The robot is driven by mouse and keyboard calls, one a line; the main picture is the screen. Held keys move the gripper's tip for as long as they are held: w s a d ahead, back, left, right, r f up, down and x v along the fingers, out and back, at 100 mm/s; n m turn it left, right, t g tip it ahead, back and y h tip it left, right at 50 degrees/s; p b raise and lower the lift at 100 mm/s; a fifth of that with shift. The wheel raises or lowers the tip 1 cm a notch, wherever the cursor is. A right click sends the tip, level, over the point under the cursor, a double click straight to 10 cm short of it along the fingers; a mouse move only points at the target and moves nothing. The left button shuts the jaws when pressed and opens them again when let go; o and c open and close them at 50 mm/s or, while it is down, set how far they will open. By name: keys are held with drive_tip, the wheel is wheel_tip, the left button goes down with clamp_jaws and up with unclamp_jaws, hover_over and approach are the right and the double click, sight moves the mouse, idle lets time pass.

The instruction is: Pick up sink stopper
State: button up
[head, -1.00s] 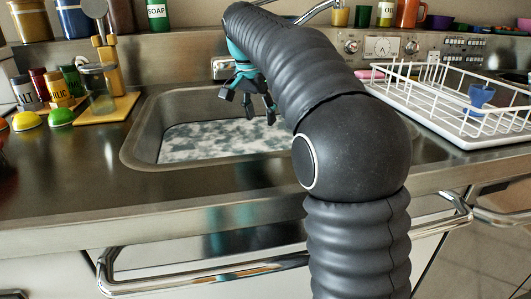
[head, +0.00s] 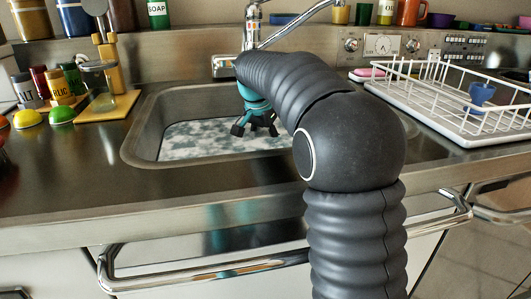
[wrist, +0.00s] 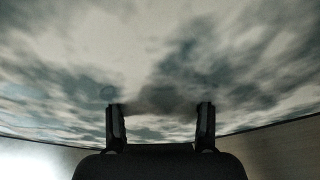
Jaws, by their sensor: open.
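No sink stopper can be made out clearly in either view. Cloudy, foam-patched water (head: 190,142) fills the sink basin (head: 143,128) and hides its floor. My gripper (head: 256,130) is open and points down over the sink, close above the water; no object shows between its fingers. In the wrist view my gripper (wrist: 160,112) has its two fingers apart over the mottled surface. A brownish dark patch (wrist: 158,98) lies between the fingertips; I cannot tell whether it is a shadow or something under the surface. A faint ring shape (wrist: 108,92) shows near the left finger.
The faucet (head: 252,28) stands behind the sink. A white dish rack (head: 445,95) with a blue cup (head: 481,94) is at right. The front counter is clear.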

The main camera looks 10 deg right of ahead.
drive_tip(key=shift+c, duration=0.2)
clamp_jaws()
drive_tip(key=shift+r, duration=0.15)
